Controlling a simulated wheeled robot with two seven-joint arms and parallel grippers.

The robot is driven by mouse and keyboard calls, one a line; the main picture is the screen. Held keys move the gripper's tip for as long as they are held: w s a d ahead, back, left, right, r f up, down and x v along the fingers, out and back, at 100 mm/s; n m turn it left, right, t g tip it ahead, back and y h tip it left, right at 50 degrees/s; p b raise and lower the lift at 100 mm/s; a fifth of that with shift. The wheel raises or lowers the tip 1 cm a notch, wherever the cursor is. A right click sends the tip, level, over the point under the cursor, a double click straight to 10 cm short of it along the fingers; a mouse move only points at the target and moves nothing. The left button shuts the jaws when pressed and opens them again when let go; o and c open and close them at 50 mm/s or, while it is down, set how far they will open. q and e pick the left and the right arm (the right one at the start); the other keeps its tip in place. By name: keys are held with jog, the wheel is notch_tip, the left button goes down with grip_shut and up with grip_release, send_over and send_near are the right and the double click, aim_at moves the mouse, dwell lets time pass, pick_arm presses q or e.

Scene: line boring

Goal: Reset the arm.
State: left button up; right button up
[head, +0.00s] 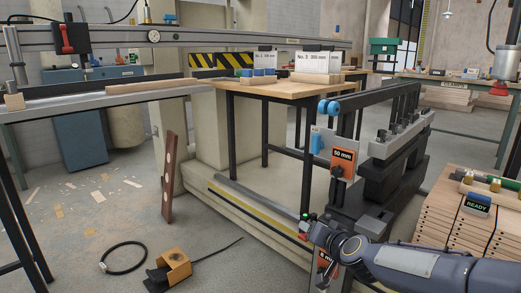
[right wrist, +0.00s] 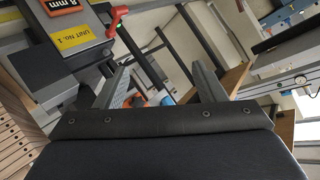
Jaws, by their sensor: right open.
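My right arm comes in from the lower right in the head view. Its gripper (head: 318,234) is beside the lower front end of the dark boring unit (head: 376,185). In the right wrist view the two fingers of this gripper (right wrist: 160,78) are spread apart, with nothing between them. A dark unit with a yellow "UNIT No. 1" label (right wrist: 77,38) and a red lever (right wrist: 118,17) is up and left of the fingers, apart from them. An orange 8 mm card (right wrist: 60,7) is above that label. My left gripper is not in view.
A wooden-topped table (head: 280,88) carries white number cards. Stacked boards (head: 455,225) with a READY display (head: 477,204) stand at right. A foot pedal (head: 170,268) and a black ring (head: 124,258) lie on the floor.

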jog(key=s+d+r+n+g+y, duration=0.1)
jog(key=s+d+r, duration=0.1)
jog(key=s, duration=0.6)
jog(key=s+d+r+n+g+y, duration=0.1)
jog(key=s+g, duration=0.1)
jog(key=s, duration=0.7)
jog(key=s+d+f+g+h+p, duration=0.1)
jog(key=s+f+g, duration=0.15)
jog(key=s, duration=0.75)
jog(key=s+d+f+g+p, duration=0.15)
jog(key=s+f, duration=0.25)
jog(key=s, duration=0.6)
notch_tip(320, 180, up, 38)
jog(key=p, duration=3.6)
jog(key=shift+f+p, duration=0.25)
jog(key=shift+p, duration=0.05)
